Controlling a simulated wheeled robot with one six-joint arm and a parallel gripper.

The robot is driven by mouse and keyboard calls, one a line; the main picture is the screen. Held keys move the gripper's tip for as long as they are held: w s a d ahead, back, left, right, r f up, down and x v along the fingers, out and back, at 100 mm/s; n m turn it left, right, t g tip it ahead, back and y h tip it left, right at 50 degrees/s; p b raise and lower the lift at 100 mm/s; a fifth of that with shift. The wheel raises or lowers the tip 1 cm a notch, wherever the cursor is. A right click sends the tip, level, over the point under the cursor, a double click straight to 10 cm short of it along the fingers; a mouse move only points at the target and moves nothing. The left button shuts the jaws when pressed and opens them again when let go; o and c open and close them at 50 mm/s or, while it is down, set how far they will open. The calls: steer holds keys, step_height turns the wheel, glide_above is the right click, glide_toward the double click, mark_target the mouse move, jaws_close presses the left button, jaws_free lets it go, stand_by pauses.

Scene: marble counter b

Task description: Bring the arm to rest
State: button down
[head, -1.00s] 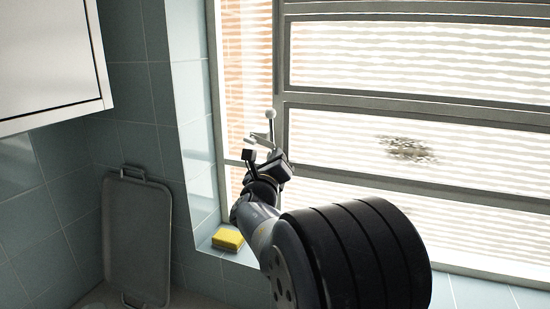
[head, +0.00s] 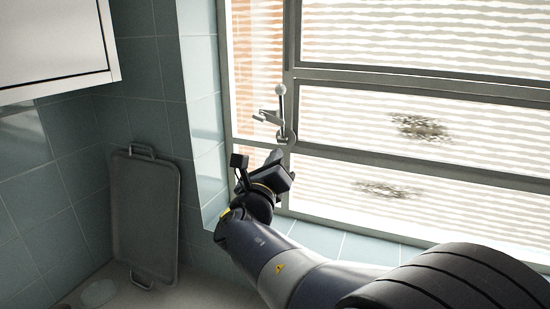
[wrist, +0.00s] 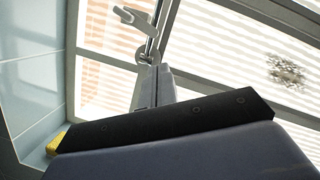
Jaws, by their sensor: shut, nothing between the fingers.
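My gripper (head: 277,161) is shut and empty at the end of my bent arm, low in front of the window. In the wrist view its closed grey fingers (wrist: 158,72) point up toward the window latch. The window latch (head: 281,112) has an upright grey lever with a pale ball on top, and a bracket reaches to its left. In the head view the gripper is just below the latch. The latch base also shows in the wrist view (wrist: 146,58), above the fingertips; I cannot tell the gap in depth.
A grey tray (head: 145,215) leans on the tiled wall at left. A white cabinet (head: 55,45) hangs at upper left. A yellow sponge (wrist: 57,141) sits by the sill corner. The window (head: 420,65) has two dark smudges (head: 418,127) (head: 388,189). The tiled sill (head: 330,240) runs below.

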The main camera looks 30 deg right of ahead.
stand_by(0.3)
steer(key=w+d+m, duration=0.1)
steer(key=w, duration=0.1)
steer(key=w+d+m+p, duration=0.1)
steer(key=w+d, duration=0.1)
steer(key=w, duration=0.1)
steer(key=w+d+r+m, duration=0.1)
steer(key=w+d, duration=0.1)
steer(key=w, duration=0.1)
steer(key=shift+d+g+h+p, duration=0.1)
steer(key=shift+g+h+p, duration=0.2)
steer(key=shift+h, duration=0.1)
steer(key=w+a+f+m+g+h, duration=0.2)
steer(key=w+m, duration=0.3)
steer(key=m, duration=0.8)
steer(key=shift+w+a+f+m+g+h, duration=0.35)
steer(key=shift+f+g, duration=0.3)
steer(key=shift+g, duration=0.25)
